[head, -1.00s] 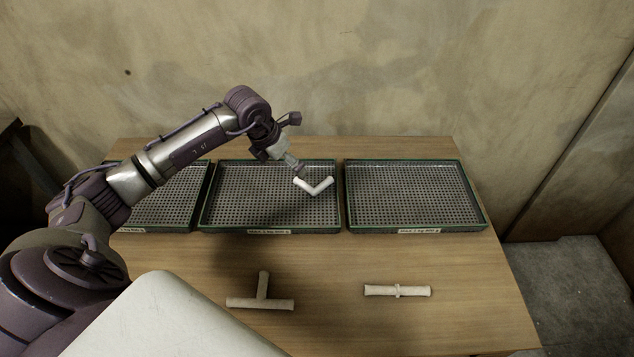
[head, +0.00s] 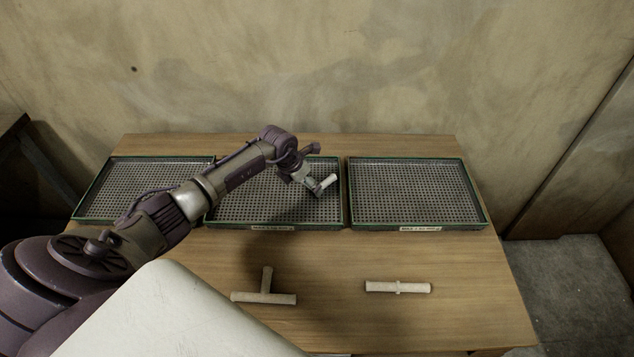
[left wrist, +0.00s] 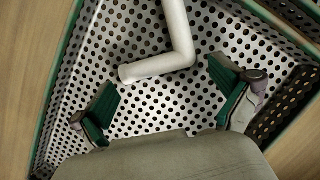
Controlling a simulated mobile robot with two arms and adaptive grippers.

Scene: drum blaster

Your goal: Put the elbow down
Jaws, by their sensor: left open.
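The white elbow (head: 328,182) is in the right part of the middle tray (head: 240,215), partly hidden by my left gripper (head: 313,184) in the head view. In the left wrist view the elbow (left wrist: 178,38) appears to lie on the perforated tray floor (left wrist: 135,110). Its bend is at the right, and one end runs out of the top of the picture. My left gripper (left wrist: 165,92) is open there, its green-padded fingers spread wide with bare tray floor between them. The elbow lies just beyond the fingertips. My right gripper is not in view.
A left tray (head: 110,218) and an empty right tray (head: 415,224) flank the middle one. A T-shaped pipe (head: 265,297) and a straight pipe piece (head: 398,287) lie on the wooden table (head: 420,325) in front. The table between them and the trays is clear.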

